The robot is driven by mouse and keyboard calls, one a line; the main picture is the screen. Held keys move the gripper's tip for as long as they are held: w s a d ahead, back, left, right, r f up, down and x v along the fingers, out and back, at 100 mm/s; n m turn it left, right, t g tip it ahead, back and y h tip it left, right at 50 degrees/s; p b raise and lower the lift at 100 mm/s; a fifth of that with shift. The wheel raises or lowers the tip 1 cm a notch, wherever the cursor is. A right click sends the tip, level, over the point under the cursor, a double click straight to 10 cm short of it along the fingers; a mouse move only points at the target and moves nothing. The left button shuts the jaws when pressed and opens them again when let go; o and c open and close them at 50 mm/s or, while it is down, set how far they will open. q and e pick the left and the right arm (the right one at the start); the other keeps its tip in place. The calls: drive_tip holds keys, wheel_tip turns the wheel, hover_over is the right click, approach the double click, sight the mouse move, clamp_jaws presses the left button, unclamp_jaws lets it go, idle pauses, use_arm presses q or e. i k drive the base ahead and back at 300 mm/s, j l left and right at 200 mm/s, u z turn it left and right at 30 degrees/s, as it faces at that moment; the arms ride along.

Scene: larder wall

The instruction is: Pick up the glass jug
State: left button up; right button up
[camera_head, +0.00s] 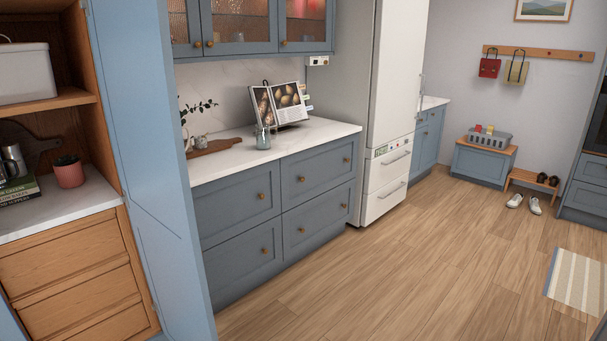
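A small clear, greyish glass jug (263,138) stands upright on the white countertop (318,132), near its front edge. It is in front of an open cookbook on a stand, to the right of a wooden board. Neither of my grippers is in the head view, so I cannot see whether they hold anything.
An open blue larder door (160,150) stands tall at the left, between the larder shelves and the counter. The cookbook (284,103) and a wooden board (213,146) are near the jug. A white fridge (395,90) stands right of the counter. The wooden floor (400,270) is clear before the drawers.

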sight(263, 140)
drive_tip(key=i+l+z, duration=0.15)
drive_tip(key=i+z, duration=0.8)
drive_tip(key=i+u, duration=0.2)
drive_tip(key=i, duration=0.4)
drive_tip(key=i+l+u, duration=0.2)
drive_tip(key=i, duration=0.4)
drive_tip(key=i+j+u, duration=0.15)
drive_tip(key=i, duration=0.35)
drive_tip(key=i+j+u, duration=0.1)
drive_tip(key=i, duration=0.4)
drive_tip(key=i+j+u, duration=0.15)
drive_tip(key=i, duration=0.35)
